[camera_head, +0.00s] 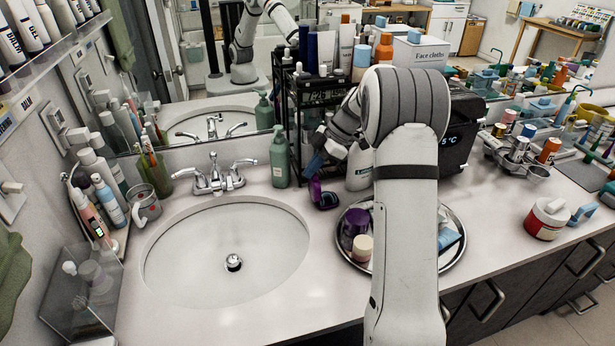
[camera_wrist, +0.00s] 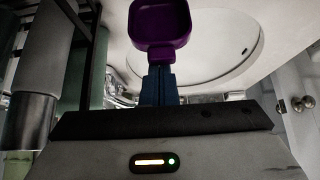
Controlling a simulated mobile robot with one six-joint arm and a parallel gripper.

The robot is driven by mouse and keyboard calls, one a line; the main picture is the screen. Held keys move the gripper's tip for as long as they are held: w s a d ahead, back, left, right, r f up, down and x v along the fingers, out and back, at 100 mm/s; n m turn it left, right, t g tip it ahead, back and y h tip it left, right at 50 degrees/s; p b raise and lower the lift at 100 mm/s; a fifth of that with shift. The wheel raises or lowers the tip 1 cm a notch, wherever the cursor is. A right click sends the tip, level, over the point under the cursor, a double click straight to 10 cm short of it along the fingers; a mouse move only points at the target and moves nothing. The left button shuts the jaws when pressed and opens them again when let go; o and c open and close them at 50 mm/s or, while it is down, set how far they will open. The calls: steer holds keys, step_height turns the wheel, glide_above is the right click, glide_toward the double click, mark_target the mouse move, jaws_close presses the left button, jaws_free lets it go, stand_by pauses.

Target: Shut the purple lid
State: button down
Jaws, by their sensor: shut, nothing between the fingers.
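The purple lid (camera_head: 315,187) stands raised on a small purple box (camera_head: 328,202) on the counter, right of the sink. In the wrist view a purple dished part (camera_wrist: 165,28) shows just beyond the fingertips; I cannot tell whether it is the lid or the box. My gripper (camera_head: 316,163) has blue fingers, shut and empty, just above and behind the raised lid in the head view. The shut fingers (camera_wrist: 159,80) also show in the wrist view, pointing at the purple part. Whether they touch it is unclear.
A green pump bottle (camera_head: 279,160) stands just left of my gripper, and a white bottle (camera_head: 359,172) to its right. A round metal tray (camera_head: 455,262) with several items lies in front on the right. The sink basin (camera_head: 226,245) is empty.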

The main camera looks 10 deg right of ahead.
steer(key=shift+d, duration=0.3)
steer(key=shift+a+r, duration=0.1)
